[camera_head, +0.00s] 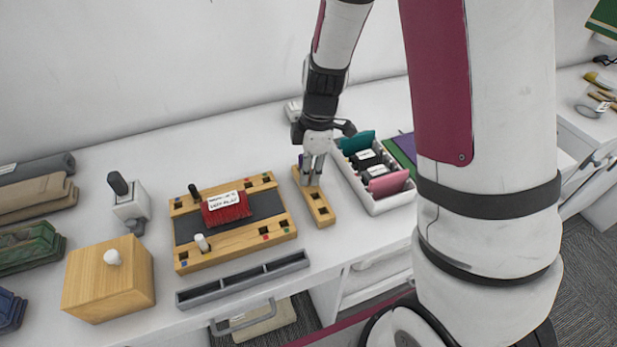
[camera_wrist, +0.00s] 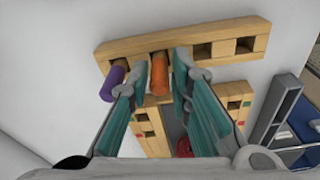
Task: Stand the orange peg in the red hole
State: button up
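The orange peg (camera_wrist: 159,74) stands in the pale wooden rack (camera_wrist: 225,40), beside a purple peg (camera_wrist: 113,84). My gripper (camera_wrist: 160,78) points down with its teal fingers on either side of the orange peg; narrow gaps seem to show beside the peg. In the head view my gripper (camera_head: 312,178) is over the far part of the rack (camera_head: 320,207) and hides the pegs. The wooden board (camera_head: 258,231) to its left has small coloured squares by its holes; a red square (camera_head: 264,237) shows on its near strip. Whether that hole is empty is too small to tell.
A white divided box (camera_head: 376,207) stands close right of the rack. A grey tray (camera_head: 243,279) lies at the front.

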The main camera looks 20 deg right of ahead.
jog(key=shift+c, duration=1)
jog(key=shift+r, duration=0.15)
jog(key=shift+r, duration=0.55)
notch_tip(320, 180, up, 2)
jog(key=shift+w+r, duration=0.1)
jog(key=shift+r, duration=0.05)
jog(key=s+r, duration=0.1)
jog(key=s, duration=1.3)
jog(key=shift+r+p, duration=0.25)
jog(key=shift+p, duration=0.1)
jog(key=shift+s+p, duration=0.25)
jog(key=shift+p, duration=0.5)
